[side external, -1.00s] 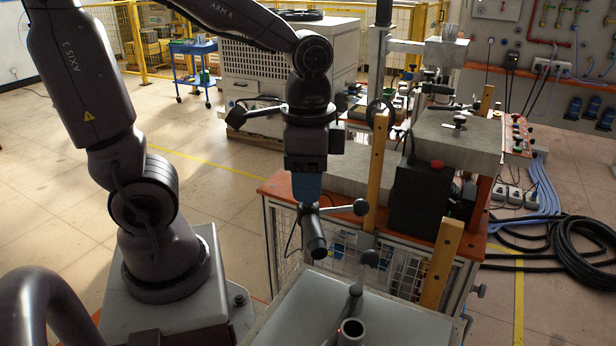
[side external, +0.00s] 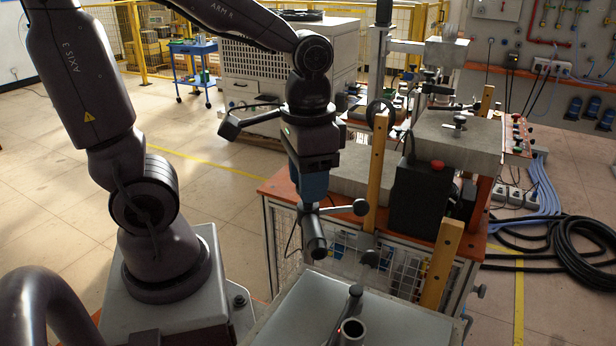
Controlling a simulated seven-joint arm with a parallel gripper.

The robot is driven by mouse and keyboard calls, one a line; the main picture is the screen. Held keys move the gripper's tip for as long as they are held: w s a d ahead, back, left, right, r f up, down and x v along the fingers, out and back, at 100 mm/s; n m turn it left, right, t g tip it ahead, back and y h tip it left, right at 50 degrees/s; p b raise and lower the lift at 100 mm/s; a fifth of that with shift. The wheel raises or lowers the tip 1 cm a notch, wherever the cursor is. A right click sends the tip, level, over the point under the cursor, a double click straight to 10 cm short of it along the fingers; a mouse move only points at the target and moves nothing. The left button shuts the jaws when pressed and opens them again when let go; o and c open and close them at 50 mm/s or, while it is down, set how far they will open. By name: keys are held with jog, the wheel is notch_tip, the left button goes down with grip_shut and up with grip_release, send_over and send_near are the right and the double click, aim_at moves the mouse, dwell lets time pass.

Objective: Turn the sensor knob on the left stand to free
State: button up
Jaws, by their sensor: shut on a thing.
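My gripper (side external: 312,198) is in the middle of the side view, pointing down with blue fingers. Its fingers are shut at the top of a dark cylindrical sensor (side external: 314,240), which hangs tilted below them. The sensor knob is hidden by the fingers, and its setting cannot be read. The left stand itself is mostly hidden behind the sensor and gripper.
A grey plate (side external: 300,315) with an upright pipe (side external: 352,330) is in front. To the right are wooden posts (side external: 441,262), a black box with a red button (side external: 420,195) and a concrete block (side external: 460,140). Black cables (side external: 570,250) lie on the floor at right.

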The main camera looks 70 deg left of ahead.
jog(key=o, duration=0.9)
jog(key=shift+r, duration=0.1)
notch_tip(320, 180, up, 13)
jog(key=shift+f, duration=0.1)
